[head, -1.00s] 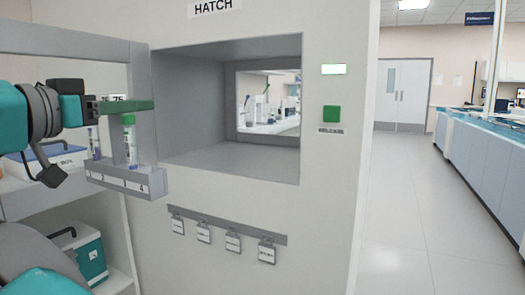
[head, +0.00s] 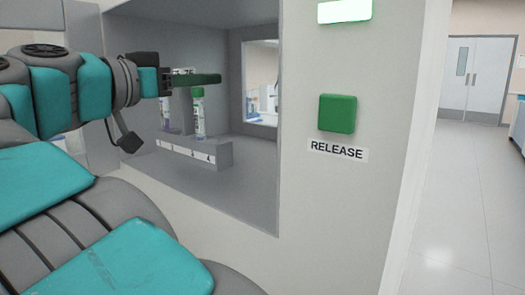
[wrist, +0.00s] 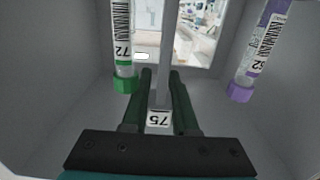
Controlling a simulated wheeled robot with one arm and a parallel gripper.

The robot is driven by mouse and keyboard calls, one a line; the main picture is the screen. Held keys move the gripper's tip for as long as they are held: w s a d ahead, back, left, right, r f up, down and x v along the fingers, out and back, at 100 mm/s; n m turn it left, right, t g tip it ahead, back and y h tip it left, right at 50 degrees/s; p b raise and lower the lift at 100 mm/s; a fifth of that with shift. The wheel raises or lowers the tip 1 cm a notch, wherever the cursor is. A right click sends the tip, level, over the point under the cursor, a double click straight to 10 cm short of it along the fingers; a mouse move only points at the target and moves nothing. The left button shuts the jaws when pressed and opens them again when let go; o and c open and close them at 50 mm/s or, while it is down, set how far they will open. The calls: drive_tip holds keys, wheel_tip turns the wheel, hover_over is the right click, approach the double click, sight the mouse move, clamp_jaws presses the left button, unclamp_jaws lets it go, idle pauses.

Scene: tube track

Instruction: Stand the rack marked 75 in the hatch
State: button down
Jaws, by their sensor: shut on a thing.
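The rack marked 75 (head: 222,154) is a grey tube rack with numbered places along its front. Its 75 label (wrist: 159,118) shows upside down on the handle in the wrist view. It carries a green-capped tube (head: 198,112) and a purple-capped tube (wrist: 249,55). My gripper (head: 205,79) has its green fingers shut on the rack's handle. The rack hangs upright inside the hatch opening (head: 235,195). I cannot tell whether its base touches the hatch floor.
A green RELEASE button (head: 337,113) is on the panel right of the hatch, under a lit green-white lamp (head: 344,10). A window (head: 262,80) shows at the hatch's back. Open floor (head: 465,200) lies to the right.

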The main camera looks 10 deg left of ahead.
drive_tip(key=w+d+f, duration=0.2)
drive_tip(key=w+d, duration=0.1)
drive_tip(key=w, duration=0.4)
drive_tip(key=w+d+f+b, duration=0.1)
drive_tip(key=w+d+f, duration=0.2)
drive_tip(key=w, duration=0.4)
drive_tip(key=shift+w, duration=0.4)
drive_tip(key=c, duration=0.7)
unclamp_jaws()
drive_tip(key=shift+f, duration=0.15)
drive_tip(key=v, duration=1.2)
